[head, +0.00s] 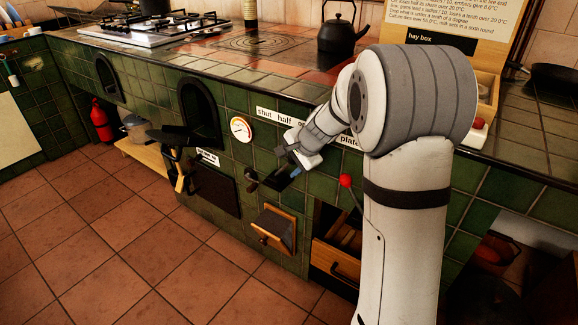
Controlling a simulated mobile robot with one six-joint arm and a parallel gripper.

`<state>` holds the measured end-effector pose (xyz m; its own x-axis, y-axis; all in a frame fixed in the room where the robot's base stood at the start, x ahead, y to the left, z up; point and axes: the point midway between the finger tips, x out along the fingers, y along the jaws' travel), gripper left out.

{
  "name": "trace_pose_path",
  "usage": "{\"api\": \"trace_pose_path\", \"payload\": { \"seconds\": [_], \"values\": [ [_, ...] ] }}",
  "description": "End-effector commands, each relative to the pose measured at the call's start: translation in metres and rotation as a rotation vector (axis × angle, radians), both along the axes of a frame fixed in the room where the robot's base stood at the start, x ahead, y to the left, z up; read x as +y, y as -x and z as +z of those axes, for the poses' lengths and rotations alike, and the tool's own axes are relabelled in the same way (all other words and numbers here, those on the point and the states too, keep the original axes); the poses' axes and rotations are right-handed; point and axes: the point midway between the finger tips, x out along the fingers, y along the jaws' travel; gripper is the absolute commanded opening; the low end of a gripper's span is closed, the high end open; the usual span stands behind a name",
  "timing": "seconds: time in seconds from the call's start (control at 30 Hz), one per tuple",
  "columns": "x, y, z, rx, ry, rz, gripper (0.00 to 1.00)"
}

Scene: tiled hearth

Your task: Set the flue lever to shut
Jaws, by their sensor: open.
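A white strip on the green tiled front reads "shut half" (276,116), and my arm covers what follows. A lever with a red ball knob (346,181) stands to the right, its thin rod running down behind my arm. I cannot tell for certain that it is the flue lever. My gripper (276,174) is open in front of the tiles, below the "shut half" lettering and left of the red knob. A dark handle-like part (252,178) shows at its left; I cannot tell whether the gripper touches it.
A small wooden flap (274,230) juts from the front below my gripper, and a wooden drawer (335,262) stands open. A round gauge (240,129) is on the tiles. A black kettle (341,36) stands on the worktop. The terracotta floor (130,235) is clear at left.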

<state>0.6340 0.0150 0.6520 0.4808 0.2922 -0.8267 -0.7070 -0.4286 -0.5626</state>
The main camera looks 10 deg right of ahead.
Motion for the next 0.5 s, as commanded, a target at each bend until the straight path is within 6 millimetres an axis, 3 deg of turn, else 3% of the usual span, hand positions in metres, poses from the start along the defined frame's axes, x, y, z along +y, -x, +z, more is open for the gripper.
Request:
{"api": "trace_pose_path", "payload": {
  "seconds": [0.27, 0.5],
  "values": [
    [0.0008, -0.0009, -0.0012, 0.0, 0.0, 0.001, 0.5],
    [0.0007, -0.0008, -0.0012, 0.0, 0.0, 0.001, 0.3]
  ]
}}
